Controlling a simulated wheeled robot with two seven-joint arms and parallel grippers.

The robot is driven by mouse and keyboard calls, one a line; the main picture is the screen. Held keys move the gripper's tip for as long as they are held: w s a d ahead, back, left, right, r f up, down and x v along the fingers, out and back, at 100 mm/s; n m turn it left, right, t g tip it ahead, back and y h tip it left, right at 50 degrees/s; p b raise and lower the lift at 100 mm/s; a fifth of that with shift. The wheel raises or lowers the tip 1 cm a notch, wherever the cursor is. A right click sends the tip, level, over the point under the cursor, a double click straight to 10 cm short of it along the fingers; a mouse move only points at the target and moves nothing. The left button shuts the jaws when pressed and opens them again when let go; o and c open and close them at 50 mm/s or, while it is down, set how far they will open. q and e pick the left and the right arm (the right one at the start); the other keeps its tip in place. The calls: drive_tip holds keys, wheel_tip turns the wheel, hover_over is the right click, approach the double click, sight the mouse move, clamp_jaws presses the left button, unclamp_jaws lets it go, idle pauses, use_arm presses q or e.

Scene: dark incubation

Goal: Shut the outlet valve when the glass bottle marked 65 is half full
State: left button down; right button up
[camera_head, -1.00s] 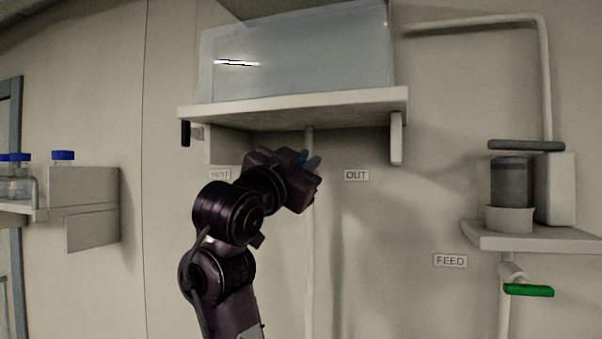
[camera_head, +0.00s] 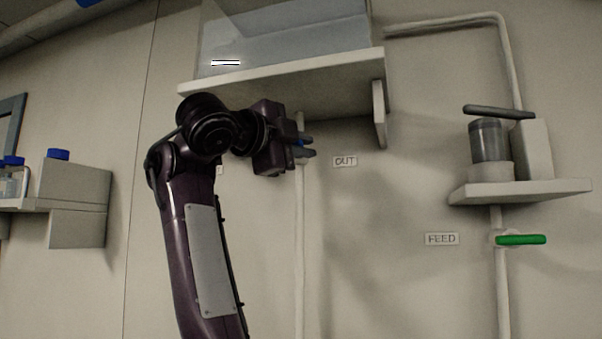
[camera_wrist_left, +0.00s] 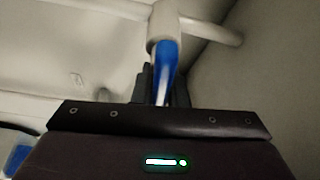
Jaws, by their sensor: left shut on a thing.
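My left gripper (camera_head: 307,148) is at the pipe under the tank shelf, left of the OUT label (camera_head: 345,161). It is shut on the blue valve handle (camera_wrist_left: 167,62), which runs from the white pipe fitting (camera_wrist_left: 163,22) down between the fingers in the left wrist view. In the head view only a speck of blue shows at the fingers. Blue-capped glass bottles (camera_head: 12,178) stand on the left shelf, cut off by the picture edge. No 65 mark is readable, and their fill cannot be told. My right gripper is out of view.
A clear tank (camera_head: 285,35) holding liquid sits on the upper shelf (camera_head: 285,80). At right, a green handle (camera_head: 521,240) is beside the FEED label (camera_head: 442,239), under a shelf (camera_head: 520,192) with a grey cylinder (camera_head: 489,142). The wall below the tank is mostly clear.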

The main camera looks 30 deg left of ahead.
use_arm(q)
drive_tip(key=shift+f+m+g+b, duration=0.4)
drive_tip(key=shift+m+b, duration=0.45)
drive_tip(key=shift+m, duration=0.15)
drive_tip(key=shift+r, duration=0.1)
drive_tip(key=c, duration=1.4)
unclamp_jaws()
drive_tip(key=shift+w, duration=0.1)
drive_tip(key=shift+c, duration=0.2)
drive_tip(key=shift+s+b, duration=0.45)
drive_tip(key=shift+b, duration=0.05)
drive_tip(key=s+a+b, duration=0.1)
drive_tip(key=s+b, duration=0.3)
drive_tip(key=s, duration=0.2)
drive_tip(key=shift+s+a, duration=0.15)
drive_tip(key=shift+s, duration=0.25)
